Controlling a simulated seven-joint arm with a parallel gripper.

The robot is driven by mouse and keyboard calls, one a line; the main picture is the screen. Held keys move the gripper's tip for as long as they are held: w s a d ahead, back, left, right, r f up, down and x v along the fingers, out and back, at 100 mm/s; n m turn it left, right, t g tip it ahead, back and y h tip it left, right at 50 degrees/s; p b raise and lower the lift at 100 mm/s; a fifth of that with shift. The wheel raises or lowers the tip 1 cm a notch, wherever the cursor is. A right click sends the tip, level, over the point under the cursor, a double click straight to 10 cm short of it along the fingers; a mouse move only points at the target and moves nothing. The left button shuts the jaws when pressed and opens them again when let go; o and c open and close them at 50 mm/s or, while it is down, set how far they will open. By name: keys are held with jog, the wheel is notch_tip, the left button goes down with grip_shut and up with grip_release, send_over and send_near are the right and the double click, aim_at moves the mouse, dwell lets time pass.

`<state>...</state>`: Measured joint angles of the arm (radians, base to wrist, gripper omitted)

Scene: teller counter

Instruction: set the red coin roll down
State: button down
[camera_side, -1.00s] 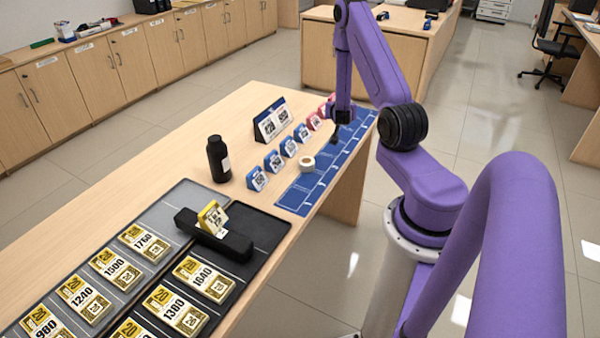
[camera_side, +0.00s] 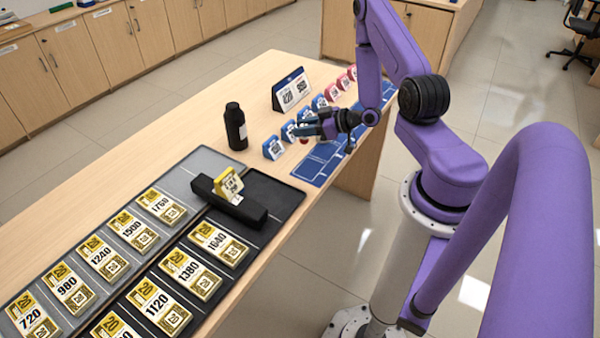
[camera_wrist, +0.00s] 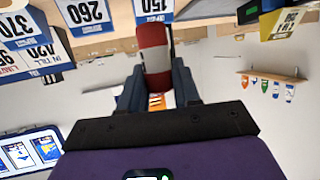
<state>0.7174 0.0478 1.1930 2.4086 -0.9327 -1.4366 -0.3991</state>
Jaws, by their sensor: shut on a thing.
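The red coin roll (camera_wrist: 154,55) has a pale band around its middle and shows between my fingers in the wrist view. My gripper (camera_wrist: 157,82) is shut on it. In the side view my gripper (camera_side: 304,128) lies nearly level over the front of the table, near the blue mat (camera_side: 312,170). Only a small red spot of the roll shows there, under the fingers. I cannot tell whether the roll touches any surface.
A row of blue cards (camera_side: 273,148) and red cards (camera_side: 343,82) stands along the mat. A black bottle (camera_side: 236,127), a desk sign (camera_side: 290,90) and a black bar (camera_side: 228,202) with a yellow card stand nearby. Trays of note bundles (camera_side: 194,272) fill the near end.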

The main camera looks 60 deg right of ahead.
jog(key=s+a+n+g+y, duration=0.1)
jog(key=s+a+n+y, duration=0.15)
jog(key=a, duration=0.35)
jog(key=shift+y, duration=0.25)
jog(key=shift+w+d+f, duration=0.1)
jog(key=shift+f, duration=1.6)
jog(key=shift+w+d+f, duration=0.1)
jog(key=shift+f, duration=1.55)
jog(key=shift+f, duration=0.1)
jog(key=c, duration=0.8)
grip_release()
